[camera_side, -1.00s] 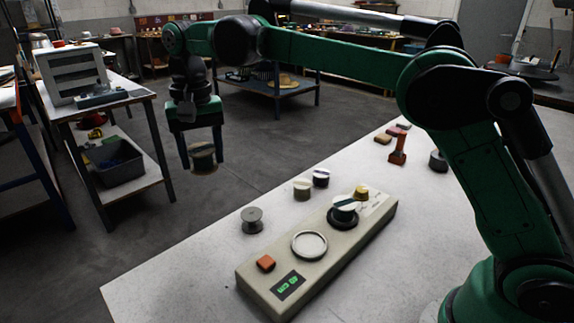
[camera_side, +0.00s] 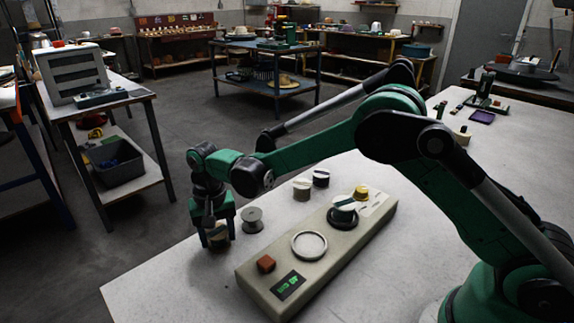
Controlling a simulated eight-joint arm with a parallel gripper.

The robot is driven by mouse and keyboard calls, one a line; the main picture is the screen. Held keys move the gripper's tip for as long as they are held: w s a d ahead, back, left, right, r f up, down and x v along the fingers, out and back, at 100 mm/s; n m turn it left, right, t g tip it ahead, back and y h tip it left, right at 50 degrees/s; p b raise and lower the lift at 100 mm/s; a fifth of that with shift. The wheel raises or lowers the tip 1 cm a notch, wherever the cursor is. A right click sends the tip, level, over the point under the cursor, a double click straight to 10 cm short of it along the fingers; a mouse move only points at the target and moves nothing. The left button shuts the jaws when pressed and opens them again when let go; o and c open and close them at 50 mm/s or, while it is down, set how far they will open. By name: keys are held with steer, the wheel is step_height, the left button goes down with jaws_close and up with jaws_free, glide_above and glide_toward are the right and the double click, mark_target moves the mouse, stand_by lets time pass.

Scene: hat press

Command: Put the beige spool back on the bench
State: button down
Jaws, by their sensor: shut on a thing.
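My gripper (camera_side: 218,240) points down at the left part of the white bench (camera_side: 170,280). It is shut on the beige spool (camera_side: 217,232), which shows between its fingers. The spool is at or just above the bench top; I cannot tell if it touches. The fingers hide part of the spool. A grey spool (camera_side: 252,220) stands on the bench just to the right of my gripper.
The front left bench is clear.

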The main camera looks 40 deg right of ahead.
mark_target(217, 231)
steer(key=shift+c, duration=1.1)
jaws_free()
steer(key=shift+f, duration=0.15)
steer(key=s+d+r+n+t, duration=0.1)
steer(key=s+d+r, duration=0.1)
steer(key=r, duration=0.6)
steer(key=s+d+r+t, duration=0.1)
steer(key=s+d+r, duration=0.1)
steer(key=r, duration=0.6)
steer(key=s+d+f+n+t, duration=0.1)
steer(key=s+d+t, duration=0.1)
steer(key=s, duration=0.4)
steer(key=s+d+f+n+t, duration=0.1)
steer(key=s+d+n+t, duration=0.1)
steer(key=s+d, duration=0.3)
steer(key=shift+s+f+n+t, duration=0.35)
steer(key=shift+s+t, duration=0.15)
steer(key=shift+t, duration=0.1)
